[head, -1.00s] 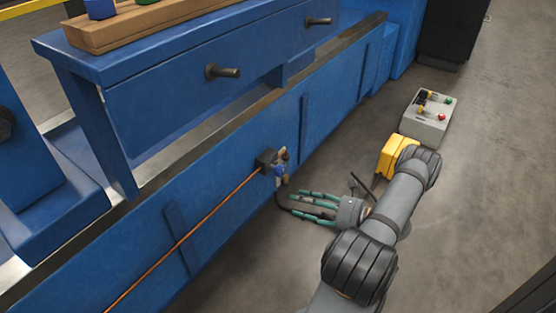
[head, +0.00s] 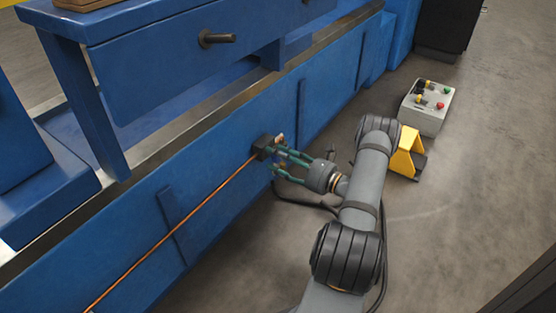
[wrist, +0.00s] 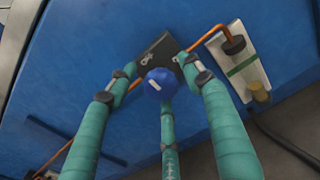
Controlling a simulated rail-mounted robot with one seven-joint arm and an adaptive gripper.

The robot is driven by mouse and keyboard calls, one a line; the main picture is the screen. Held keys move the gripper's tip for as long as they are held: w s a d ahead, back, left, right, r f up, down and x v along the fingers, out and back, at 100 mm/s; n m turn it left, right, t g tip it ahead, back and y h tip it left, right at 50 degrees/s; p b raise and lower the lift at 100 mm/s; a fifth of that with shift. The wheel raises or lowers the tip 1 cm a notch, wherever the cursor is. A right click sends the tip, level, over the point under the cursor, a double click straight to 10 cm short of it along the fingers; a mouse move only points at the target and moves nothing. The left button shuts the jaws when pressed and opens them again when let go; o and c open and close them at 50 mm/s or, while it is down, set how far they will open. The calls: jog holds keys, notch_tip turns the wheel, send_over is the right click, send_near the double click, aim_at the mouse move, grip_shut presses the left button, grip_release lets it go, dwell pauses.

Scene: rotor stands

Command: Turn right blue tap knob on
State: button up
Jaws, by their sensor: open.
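The blue tap knob (wrist: 160,83) shows in the wrist view in front of a black box (wrist: 157,54) on the blue wall panel. My gripper (wrist: 157,94) has three green fingers spread around the knob, with one on each side and one below. I cannot tell whether any finger touches it. In the head view my gripper (head: 280,163) is at the black box (head: 263,147) low on the blue panel, and its fingers largely hide the tap. The gripper is open. Only one blue knob is clearly visible in the wrist view.
An orange pipe (head: 172,227) runs along the panel to the black box. A workbench with a drawer handle (head: 216,38) overhangs above. A grey button box (head: 426,107) and a yellow bracket (head: 404,154) lie on the floor at right. A dark hose (head: 300,202) lies below my gripper.

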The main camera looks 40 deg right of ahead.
jog(key=shift+w, duration=0.1)
jog(key=shift+c, duration=1.1)
jog(key=shift+r, duration=0.1)
jog(key=c, duration=0.9)
